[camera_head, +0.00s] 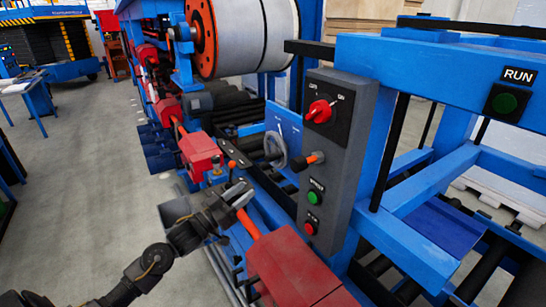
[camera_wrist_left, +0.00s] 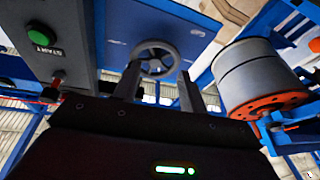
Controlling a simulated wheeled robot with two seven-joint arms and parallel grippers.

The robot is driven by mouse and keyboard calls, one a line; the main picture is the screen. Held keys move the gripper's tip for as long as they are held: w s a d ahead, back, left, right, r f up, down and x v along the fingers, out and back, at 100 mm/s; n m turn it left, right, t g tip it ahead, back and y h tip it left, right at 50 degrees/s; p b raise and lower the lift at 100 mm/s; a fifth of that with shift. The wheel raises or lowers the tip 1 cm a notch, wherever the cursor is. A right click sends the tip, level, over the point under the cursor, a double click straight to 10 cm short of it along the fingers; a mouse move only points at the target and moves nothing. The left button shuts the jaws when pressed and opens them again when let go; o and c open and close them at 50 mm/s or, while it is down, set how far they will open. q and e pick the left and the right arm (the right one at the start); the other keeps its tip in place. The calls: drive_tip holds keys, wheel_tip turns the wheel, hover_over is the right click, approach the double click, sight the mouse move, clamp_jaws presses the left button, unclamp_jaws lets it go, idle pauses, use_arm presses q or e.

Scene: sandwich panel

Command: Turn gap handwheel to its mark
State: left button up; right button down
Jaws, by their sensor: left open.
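The gap handwheel (camera_head: 275,150) is a grey spoked wheel on a blue panel, left of the grey control box in the head view. In the left wrist view the handwheel (camera_wrist_left: 170,55) sits upper middle, beyond my fingertips. Small white markings (camera_wrist_left: 197,32) show on the blue panel beside it, too small to read. My left gripper (camera_head: 238,194) is open and empty, below and left of the wheel in the head view and apart from it. Its two fingers (camera_wrist_left: 159,69) point towards the wheel in the wrist view. My right gripper is not in view.
Red machine housings (camera_head: 285,265) stand near my left arm. A large white roll (camera_head: 245,35) hangs above. Grey floor (camera_head: 90,160) is clear at left.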

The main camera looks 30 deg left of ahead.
sight(273, 157)
use_arm(q)
wheel_tip(273, 157, up, 6)
drive_tip(key=s+d+m+h, duration=0.2)
drive_tip(key=h, duration=0.1)
drive_tip(key=p+x, duration=0.4)
drive_tip(key=x, duration=0.6)
drive_tip(key=shift+a+r, duration=0.15)
drive_tip(key=shift+w+d+r, duration=0.1)
drive_tip(key=shift+w+d, duration=0.15)
drive_tip(key=shift+w, duration=0.2)
clamp_jaws()
